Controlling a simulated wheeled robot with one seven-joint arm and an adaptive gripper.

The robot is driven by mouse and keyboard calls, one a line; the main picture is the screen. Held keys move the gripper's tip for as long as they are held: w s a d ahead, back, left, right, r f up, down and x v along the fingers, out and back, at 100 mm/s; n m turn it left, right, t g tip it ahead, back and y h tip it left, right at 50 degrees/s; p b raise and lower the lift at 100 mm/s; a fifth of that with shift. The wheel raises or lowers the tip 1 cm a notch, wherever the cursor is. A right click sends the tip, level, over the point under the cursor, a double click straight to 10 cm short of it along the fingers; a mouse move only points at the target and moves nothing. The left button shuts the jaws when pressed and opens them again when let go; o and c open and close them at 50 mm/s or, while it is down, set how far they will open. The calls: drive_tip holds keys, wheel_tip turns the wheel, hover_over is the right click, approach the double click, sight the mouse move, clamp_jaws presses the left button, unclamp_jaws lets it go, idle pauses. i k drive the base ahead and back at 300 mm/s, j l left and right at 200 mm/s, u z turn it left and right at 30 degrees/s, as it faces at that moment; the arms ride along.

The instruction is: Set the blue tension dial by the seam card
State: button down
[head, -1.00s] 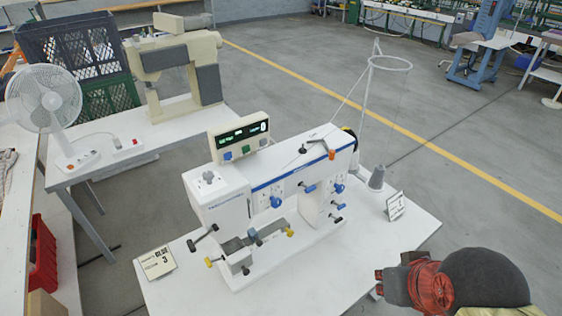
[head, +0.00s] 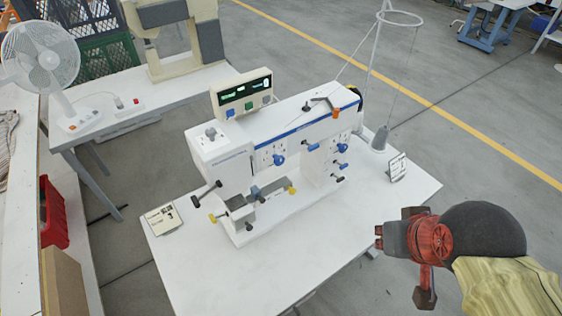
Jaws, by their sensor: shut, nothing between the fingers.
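A white sewing machine (head: 220,152) stands on a white table. Its front carries several blue knobs.
A display box (head: 241,92) sits on the machine, and a thread stand (head: 380,138) rises behind its right end. Yellow-ended and black-ended levers stick out low at the front. A fan (head: 42,60) stands on a side table. The white table's front (head: 265,275) is clear.

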sight(279, 160)
drive_tip(key=k+u, duration=0.1)
drive_tip(key=u, duration=0.3)
drive_tip(key=k+u, duration=0.1)
drive_tip(key=u, duration=0.35)
drive_tip(key=k+u, duration=0.1)
drive_tip(key=u, duration=0.3)
drive_tip(key=j+u, duration=0.1)
drive_tip(key=u, duration=0.3)
drive_tip(key=k+j, duration=0.05)
